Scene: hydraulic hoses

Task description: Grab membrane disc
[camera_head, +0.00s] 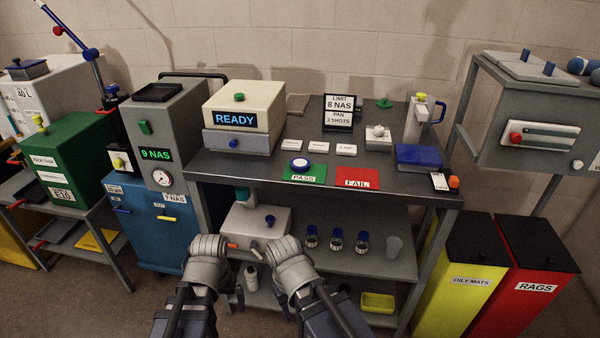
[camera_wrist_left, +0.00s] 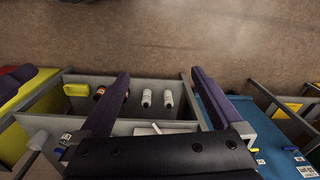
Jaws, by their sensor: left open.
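I cannot pick out the membrane disc for certain.
The bench top (camera_head: 240,168) carries a READY unit (camera_head: 237,112), a red FAIL card (camera_head: 357,178), several white label cards and a blue box (camera_head: 417,157). Blue-capped bottles (camera_head: 336,240) stand on the shelf below. Yellow and red bins (camera_head: 528,275) are at the right.

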